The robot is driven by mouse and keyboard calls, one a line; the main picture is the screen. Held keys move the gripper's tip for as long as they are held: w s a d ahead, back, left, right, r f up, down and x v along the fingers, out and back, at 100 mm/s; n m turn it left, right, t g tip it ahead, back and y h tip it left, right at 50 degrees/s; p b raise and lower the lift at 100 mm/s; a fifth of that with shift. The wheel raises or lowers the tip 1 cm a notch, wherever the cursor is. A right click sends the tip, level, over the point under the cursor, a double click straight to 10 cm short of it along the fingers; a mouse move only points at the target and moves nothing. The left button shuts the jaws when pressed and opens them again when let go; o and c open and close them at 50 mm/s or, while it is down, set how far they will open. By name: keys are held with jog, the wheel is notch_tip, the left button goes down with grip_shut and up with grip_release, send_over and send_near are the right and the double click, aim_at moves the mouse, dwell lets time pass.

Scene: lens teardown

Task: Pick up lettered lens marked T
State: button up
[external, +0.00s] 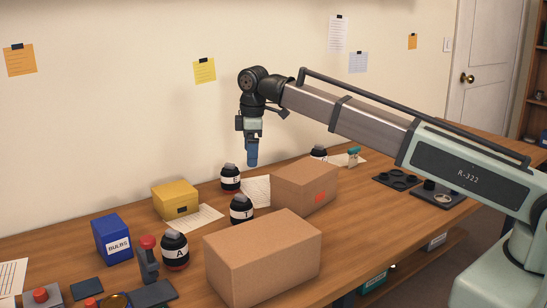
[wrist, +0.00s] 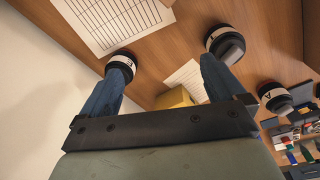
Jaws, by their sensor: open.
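The lens marked T (external: 242,211) is a black, rounded piece with a white lettered band.
Lens E (external: 230,178) stands behind T, and lens A (external: 175,250) stands front left. Another lens (external: 319,152) is partly hidden behind a cardboard box (external: 305,187). A larger box (external: 262,258) stands in front of T. A yellow box (external: 175,199) and blue bulbs box (external: 112,239) stand left.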

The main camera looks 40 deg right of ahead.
jog(key=n+g, duration=0.1)
send_near(241, 200)
jog(key=shift+w+d+r, duration=0.2)
jog(key=shift+w+r, duration=0.2)
jog(key=shift+w, duration=0.2)
jog(key=shift+s+a+f, duration=0.1)
jog(key=shift+f, duration=0.25)
notch_tip(241, 200, down, 13)
jog(key=shift+c, duration=0.2)
jog(key=c, duration=1.5)
